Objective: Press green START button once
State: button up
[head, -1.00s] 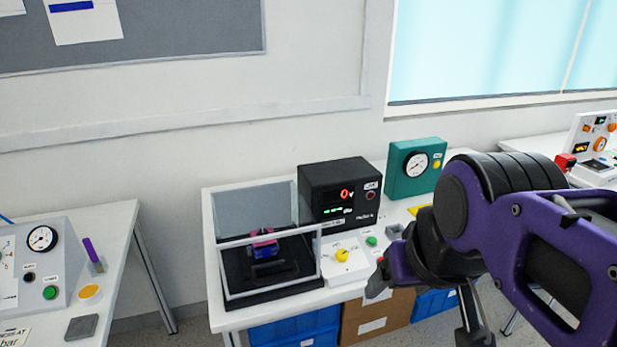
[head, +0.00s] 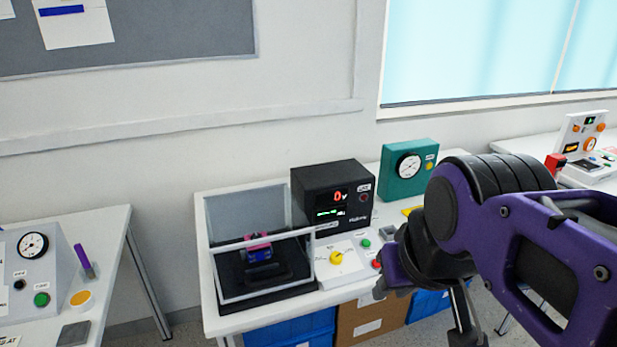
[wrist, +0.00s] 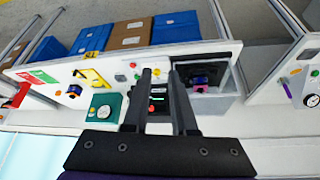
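A green button (head: 366,243) sits on the light sloped panel (head: 345,267) of the middle bench, right of a yellow rotary knob (head: 337,257). A red button (head: 376,264) is just in front of it. The button's label is too small to read. In the head view my arm comes in from the right and the fingers are mostly hidden.
A black box with a lit display (head: 333,197) stands behind the panel. A clear-sided enclosure (head: 262,265) is left of it and a teal gauge box (head: 408,170) right. The left bench has another green button (head: 41,299). Blue and brown boxes (head: 372,317) lie below.

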grip_shut()
dwell(1.3)
